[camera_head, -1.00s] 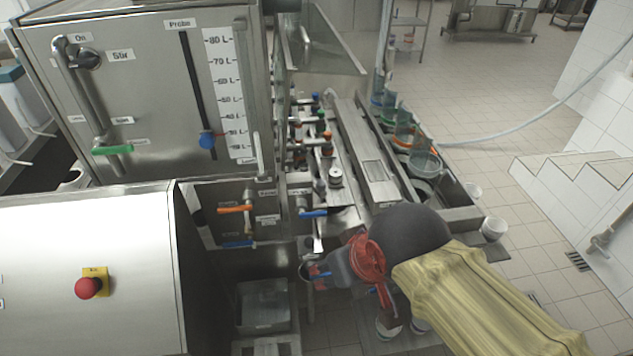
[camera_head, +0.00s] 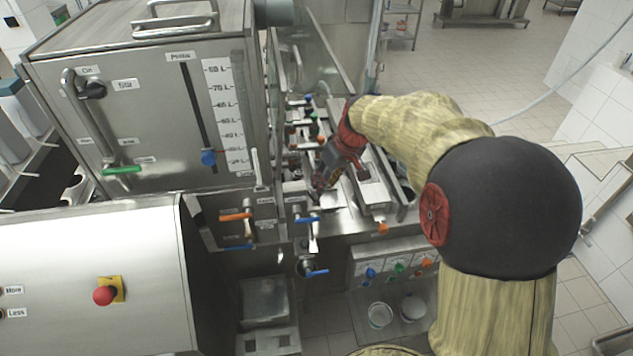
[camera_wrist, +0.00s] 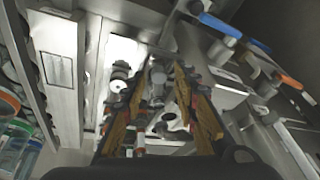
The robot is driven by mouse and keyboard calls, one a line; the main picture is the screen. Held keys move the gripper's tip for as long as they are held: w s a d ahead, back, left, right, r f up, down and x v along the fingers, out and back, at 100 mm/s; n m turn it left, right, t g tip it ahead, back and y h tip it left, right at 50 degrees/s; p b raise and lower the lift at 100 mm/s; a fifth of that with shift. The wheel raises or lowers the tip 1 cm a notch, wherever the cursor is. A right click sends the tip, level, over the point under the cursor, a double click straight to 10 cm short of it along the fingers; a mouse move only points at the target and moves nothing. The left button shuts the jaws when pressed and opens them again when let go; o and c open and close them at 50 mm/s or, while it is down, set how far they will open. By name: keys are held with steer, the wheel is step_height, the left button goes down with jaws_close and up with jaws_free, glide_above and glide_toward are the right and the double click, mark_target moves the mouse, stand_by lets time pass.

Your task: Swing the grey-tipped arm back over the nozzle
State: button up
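My gripper (camera_head: 325,178) reaches down over the filler's metal deck in the head view, left of the long steel channel. In the wrist view its two brown-padded fingers (camera_wrist: 165,68) stand apart, with bare metal fittings (camera_wrist: 160,86) showing between them. No contact with these fittings is clear. My gripper covers that part of the deck in the head view.
The steel channel (camera_head: 372,190) runs close on the right. Two white cups (camera_head: 380,315) stand below, at the front.

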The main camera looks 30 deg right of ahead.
mark_target(309, 186)
steer(key=shift+w+a+f+n+t, duration=0.25)
steer(key=shift+w+f+n, duration=0.35)
steer(key=shift+w+f, duration=0.65)
steer(key=shift+w+a+f+n+t, duration=0.2)
steer(key=shift+w+f+n, duration=0.4)
steer(key=shift+w+f, duration=0.6)
steer(key=shift+s+f, duration=0.2)
steer(key=shift+s, duration=0.05)
steer(key=shift+c, duration=1.2)
jaws_close()
